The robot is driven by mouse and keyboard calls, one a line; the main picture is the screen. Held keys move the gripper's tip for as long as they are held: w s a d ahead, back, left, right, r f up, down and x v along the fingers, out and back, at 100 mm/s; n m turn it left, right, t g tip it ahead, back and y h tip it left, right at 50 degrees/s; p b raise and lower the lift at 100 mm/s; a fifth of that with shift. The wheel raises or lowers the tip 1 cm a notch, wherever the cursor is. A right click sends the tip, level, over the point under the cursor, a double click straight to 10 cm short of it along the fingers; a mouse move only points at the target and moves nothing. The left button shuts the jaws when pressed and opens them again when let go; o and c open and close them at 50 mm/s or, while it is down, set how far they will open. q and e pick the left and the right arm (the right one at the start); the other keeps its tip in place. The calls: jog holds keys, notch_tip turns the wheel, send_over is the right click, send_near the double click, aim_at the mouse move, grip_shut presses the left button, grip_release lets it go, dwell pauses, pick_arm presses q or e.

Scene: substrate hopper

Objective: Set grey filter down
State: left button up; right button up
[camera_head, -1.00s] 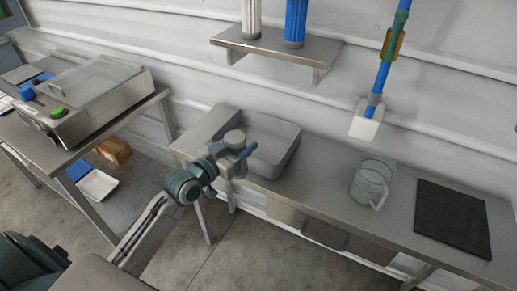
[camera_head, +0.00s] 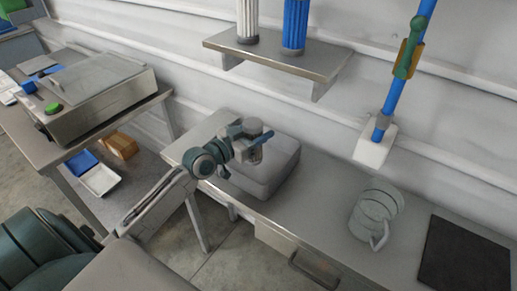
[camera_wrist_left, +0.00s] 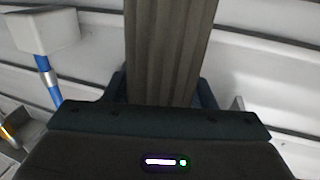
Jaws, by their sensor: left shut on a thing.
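The left wrist view shows the filter as a ribbed grey-brown cylinder (camera_wrist_left: 168,50) between the dark blue fingers. My right gripper is not in view.
A wall shelf (camera_head: 275,58) holds a white ribbed filter (camera_head: 247,20) and a blue one (camera_head: 295,24). On the bench (camera_head: 318,205) stand a clear jug (camera_head: 375,212) and a black mat (camera_head: 465,252). A blue pole (camera_head: 391,95) with a white block hangs nearby.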

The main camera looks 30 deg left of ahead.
pick_arm(q)
jog(key=shift+f, duration=1)
notch_tip(320, 180, down, 3)
jog(key=shift+f+b, duration=0.2)
jog(key=shift+b, duration=0.55)
jog(key=shift+w, duration=0.1)
jog(key=o, duration=0.7)
jog(key=shift+f, duration=0.15)
jog(key=o, duration=0.4)
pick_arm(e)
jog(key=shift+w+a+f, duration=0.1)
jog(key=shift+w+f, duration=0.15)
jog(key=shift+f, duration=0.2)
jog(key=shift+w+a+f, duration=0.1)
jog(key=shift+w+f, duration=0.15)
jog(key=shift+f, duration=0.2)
